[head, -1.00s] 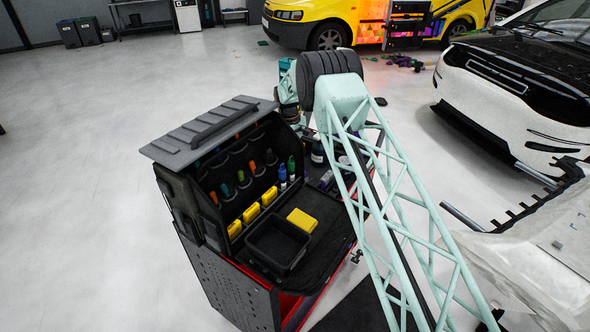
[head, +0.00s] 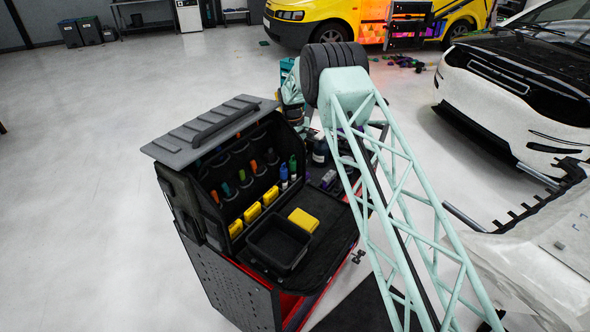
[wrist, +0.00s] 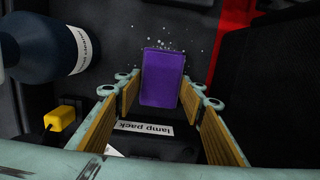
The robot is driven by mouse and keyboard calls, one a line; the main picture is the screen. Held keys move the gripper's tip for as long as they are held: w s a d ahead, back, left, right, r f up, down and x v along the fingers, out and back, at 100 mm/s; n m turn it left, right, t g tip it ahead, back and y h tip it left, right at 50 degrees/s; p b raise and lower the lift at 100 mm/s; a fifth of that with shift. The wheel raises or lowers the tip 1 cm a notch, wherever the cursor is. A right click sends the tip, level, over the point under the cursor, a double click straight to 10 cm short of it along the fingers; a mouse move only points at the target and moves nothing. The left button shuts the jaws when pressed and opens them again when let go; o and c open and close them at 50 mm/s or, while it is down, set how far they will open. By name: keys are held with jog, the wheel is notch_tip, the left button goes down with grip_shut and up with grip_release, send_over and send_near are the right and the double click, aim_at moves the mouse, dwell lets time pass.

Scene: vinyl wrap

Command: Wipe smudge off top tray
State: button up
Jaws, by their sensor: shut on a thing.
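In the wrist view, my gripper (wrist: 163,95) is shut on a purple block (wrist: 163,75), with one finger on each side of it. The block is over the dark top tray (wrist: 112,25). White specks, which look like the smudge (wrist: 180,45), lie on the tray around the block's far end. Whether the block touches the tray is hard to tell. In the head view, my gripper is hidden behind my arm, at the far end of the tool cart (head: 240,290).
A yellow item (wrist: 62,117) and a box labelled "lamp pack" (wrist: 150,140) are close by. In the head view, the cart holds an empty black bin (head: 278,243) and a yellow block (head: 303,220).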

aim_at(310, 182)
jog(key=shift+s+d+f, duration=0.3)
jog(key=shift+s+d, duration=0.05)
jog(key=shift+s, duration=0.15)
jog(key=shift+s+d+f, duration=0.25)
jog(key=shift+s+d, duration=0.1)
jog(key=shift+s, duration=0.15)
jog(key=shift+c, duration=0.7)
jog(key=shift+d, duration=0.5)
jog(key=shift+s+d, duration=0.15)
jog(key=shift+d, duration=0.4)
jog(key=shift+s+d+r, duration=0.1)
jog(key=shift+s+d, duration=0.25)
jog(key=shift+d, duration=0.25)
jog(key=shift+s+d+r, duration=0.1)
jog(key=shift+s+d, duration=0.25)
jog(key=shift+d, duration=0.2)
jog(key=shift+w+a+r, duration=0.15)
jog(key=shift+w+r, duration=0.05)
jog(key=shift+r, duration=0.05)
jog(key=shift+w+a+r, duration=0.1)
jog(key=shift+w+a, duration=0.45)
jog(key=shift+a, duration=0.35)
jog(key=shift+w+a+r, duration=0.1)
jog(key=shift+w+a, duration=0.4)
jog(key=shift+a, duration=0.35)
jog(key=shift+a, duration=0.1)
